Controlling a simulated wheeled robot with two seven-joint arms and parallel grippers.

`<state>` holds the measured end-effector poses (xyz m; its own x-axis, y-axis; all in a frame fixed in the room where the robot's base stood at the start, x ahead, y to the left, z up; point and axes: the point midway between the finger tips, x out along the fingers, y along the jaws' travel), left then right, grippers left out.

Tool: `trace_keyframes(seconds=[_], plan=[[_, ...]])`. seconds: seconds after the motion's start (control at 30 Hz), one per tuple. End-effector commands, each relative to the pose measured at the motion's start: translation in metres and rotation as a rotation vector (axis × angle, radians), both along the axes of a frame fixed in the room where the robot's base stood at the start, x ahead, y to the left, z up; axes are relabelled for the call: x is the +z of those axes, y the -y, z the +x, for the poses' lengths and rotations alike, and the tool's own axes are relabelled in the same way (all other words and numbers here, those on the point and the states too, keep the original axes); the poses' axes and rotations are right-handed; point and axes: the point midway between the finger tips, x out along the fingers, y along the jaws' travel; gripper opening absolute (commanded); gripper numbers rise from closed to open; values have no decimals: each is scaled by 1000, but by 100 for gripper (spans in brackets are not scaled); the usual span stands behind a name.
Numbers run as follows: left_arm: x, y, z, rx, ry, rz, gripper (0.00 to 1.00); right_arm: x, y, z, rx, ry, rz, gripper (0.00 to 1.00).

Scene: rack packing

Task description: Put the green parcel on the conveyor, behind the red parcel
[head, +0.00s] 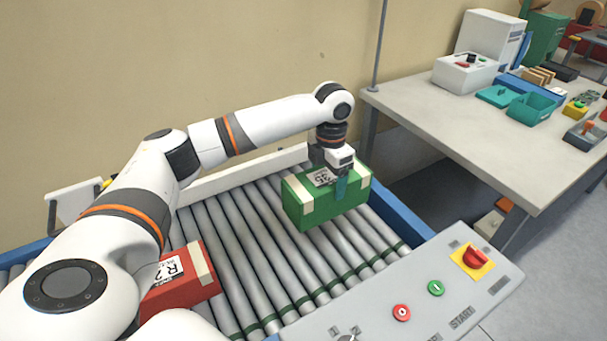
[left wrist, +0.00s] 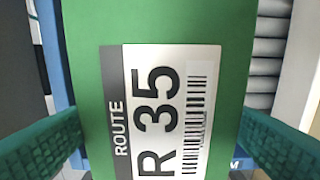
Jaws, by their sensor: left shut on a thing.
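The green parcel (head: 318,209) is at the right part of the roller conveyor (head: 243,235) in the head view. My left gripper (head: 335,180) is shut on it from above, with a finger against its near side. I cannot tell whether the parcel's underside touches the rollers. In the left wrist view the green parcel (left wrist: 225,22) fills the middle between the fingers, with its label reading "ROUTE R 35". The red parcel (head: 190,284) lies on the rollers at the lower left, partly hidden by my left arm. My right gripper does not show.
A control panel (head: 385,300) with red and green buttons and a red emergency knob (head: 475,257) stands along the conveyor's near side. A grey table (head: 440,115) with bins and tools is at the right. Bare rollers lie between the two parcels.

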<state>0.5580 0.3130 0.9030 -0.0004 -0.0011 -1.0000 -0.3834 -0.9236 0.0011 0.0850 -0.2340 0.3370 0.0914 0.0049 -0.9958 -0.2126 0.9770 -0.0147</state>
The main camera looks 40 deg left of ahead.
Motion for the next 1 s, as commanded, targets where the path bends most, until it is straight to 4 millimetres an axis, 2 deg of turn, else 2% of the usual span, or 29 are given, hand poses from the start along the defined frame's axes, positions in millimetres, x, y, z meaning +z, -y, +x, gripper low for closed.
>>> trace_keyframes(seconds=[0.1, 0.27, 0.6, 1.0], plan=[[-20, 0, 0, 0, -2, 1, 42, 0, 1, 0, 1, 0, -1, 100], [-35, 0, 0, -1, 0, -1, 42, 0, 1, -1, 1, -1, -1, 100], [-80, 0, 0, 1, 0, 0, 42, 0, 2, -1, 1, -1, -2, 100], [-86, 0, 0, -1, 1, 0, 42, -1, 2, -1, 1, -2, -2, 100]])
